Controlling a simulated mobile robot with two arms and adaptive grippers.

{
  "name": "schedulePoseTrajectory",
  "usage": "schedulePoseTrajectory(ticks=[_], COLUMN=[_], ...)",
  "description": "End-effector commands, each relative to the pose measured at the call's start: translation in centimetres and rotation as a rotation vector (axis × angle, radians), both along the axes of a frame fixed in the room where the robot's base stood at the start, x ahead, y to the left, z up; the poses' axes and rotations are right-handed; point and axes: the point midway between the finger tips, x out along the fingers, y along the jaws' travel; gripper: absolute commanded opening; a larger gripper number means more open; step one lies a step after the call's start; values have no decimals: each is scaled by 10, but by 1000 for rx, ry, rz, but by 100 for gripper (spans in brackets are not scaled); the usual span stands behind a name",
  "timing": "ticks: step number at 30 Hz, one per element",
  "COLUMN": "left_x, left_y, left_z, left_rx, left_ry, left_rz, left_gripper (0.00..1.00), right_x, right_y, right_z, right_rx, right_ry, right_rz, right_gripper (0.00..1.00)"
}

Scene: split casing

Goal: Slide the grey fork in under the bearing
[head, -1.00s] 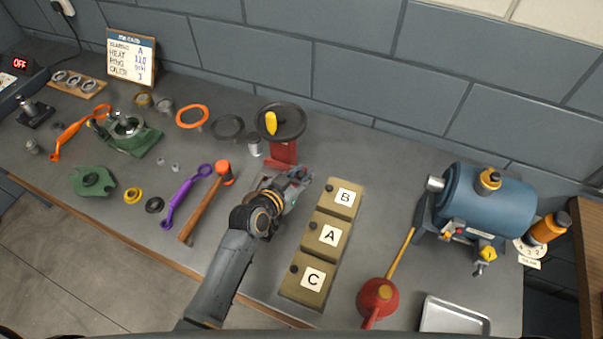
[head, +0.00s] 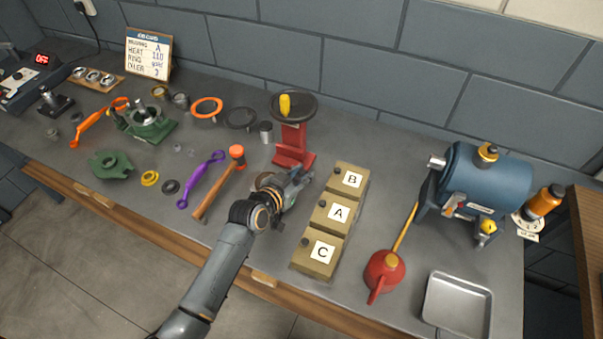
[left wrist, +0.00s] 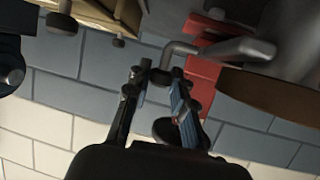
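The likely bearing (head: 148,113) is a grey ring seated in a green casing half (head: 158,133) at the left of the bench. A second green casing piece (head: 111,165) lies in front of it. I cannot pick out a grey fork with certainty in either view. My left gripper (head: 302,181) is over the bench, left of the lettered boxes and in front of the red stand, far right of the bearing. In the left wrist view its two fingers (left wrist: 158,78) are apart. A bent grey rod (left wrist: 215,49) shows near the fingertips; I see no grip on it. My right gripper is out of view.
Boxes B, A and C (head: 323,252) stand right of my left gripper, and the red stand (head: 292,145) behind it. A hammer (head: 217,185), a purple tool (head: 199,182) and an orange tool (head: 97,123) lie leftward. A blue motor (head: 487,180) stands at right.

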Motion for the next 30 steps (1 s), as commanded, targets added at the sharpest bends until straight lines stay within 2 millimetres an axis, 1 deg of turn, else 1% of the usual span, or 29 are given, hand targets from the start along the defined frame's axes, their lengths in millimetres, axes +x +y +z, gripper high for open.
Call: schedulePoseTrajectory(ticks=[1,4,8,9,10,14,17,20,24,30], left_x=[-3,-2,-2,-2,-2,-6,-16,-29,-51,-79], left_y=[-1,-1,-1,-1,0,3,9,17,30,48], left_z=[-6,-5,-4,-3,-3,-1,3,10,20,33], left_rx=[4,4,2,2,3,3,2,3,5,5], left_ry=[13,11,8,7,7,6,6,6,7,10], left_rz=[-4,-3,-2,-2,-3,-2,-1,-3,-4,-2], left_gripper=[33,33,33,33,33,33,33,33,33,33], right_x=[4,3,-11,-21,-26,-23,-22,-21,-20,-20], right_y=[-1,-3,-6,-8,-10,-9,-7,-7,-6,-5], right_z=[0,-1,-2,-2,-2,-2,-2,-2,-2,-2], right_rx=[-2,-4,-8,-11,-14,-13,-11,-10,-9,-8], right_ry=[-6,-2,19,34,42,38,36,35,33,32], right_rz=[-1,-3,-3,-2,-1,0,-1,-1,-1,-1], right_gripper=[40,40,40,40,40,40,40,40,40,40])
